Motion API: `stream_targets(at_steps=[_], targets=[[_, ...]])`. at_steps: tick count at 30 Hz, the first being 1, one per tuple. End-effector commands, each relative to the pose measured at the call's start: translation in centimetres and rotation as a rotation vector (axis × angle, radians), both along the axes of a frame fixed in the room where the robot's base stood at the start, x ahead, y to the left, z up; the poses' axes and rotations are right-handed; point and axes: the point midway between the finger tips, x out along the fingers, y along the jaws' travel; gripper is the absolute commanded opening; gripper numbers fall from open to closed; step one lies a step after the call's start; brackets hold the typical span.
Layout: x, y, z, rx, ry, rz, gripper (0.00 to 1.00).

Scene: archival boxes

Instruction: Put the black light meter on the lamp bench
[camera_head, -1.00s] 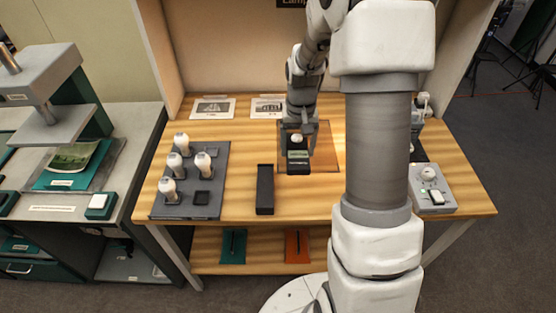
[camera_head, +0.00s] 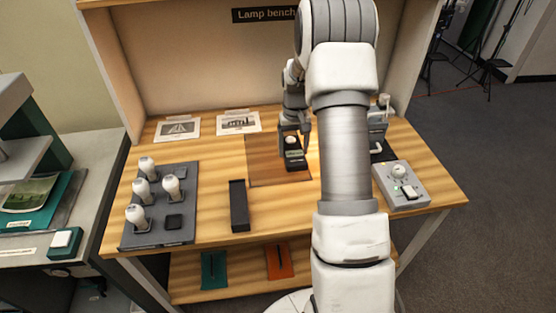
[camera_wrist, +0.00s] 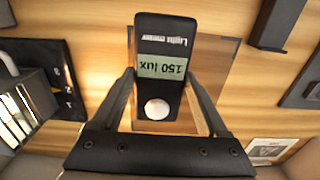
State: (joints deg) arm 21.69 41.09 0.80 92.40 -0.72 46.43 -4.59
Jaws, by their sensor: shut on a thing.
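The black light meter (camera_head: 294,158) is in my gripper (camera_head: 295,143) over the brown square (camera_head: 263,165) on the wooden lamp bench (camera_head: 215,148). In the wrist view, the light meter (camera_wrist: 165,30) has a greenish display reading 150 lux and a white dome. My gripper (camera_wrist: 165,95) is shut on it, with one finger along each side. The meter looks level and low over the bench. I cannot tell whether its underside touches the surface. The Lamp bench sign (camera_head: 265,14) is on the back panel.
A grey tray (camera_head: 185,205) with several white bulbs stands at left. A narrow black holder (camera_head: 239,206) is left of the square. A grey control box (camera_head: 401,186) is at right. Two printed cards (camera_head: 178,128) lie at the back. Bare wood separates the tray and holder.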

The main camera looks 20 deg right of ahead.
Motion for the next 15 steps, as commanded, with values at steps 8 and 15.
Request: stream_targets(at_steps=[8,15], targets=[[3.3,3.1,-2.7,-0.001,0.0,0.002,0.11],[3.5,3.4,-4.4,0.0,0.002,0.0,0.11]])
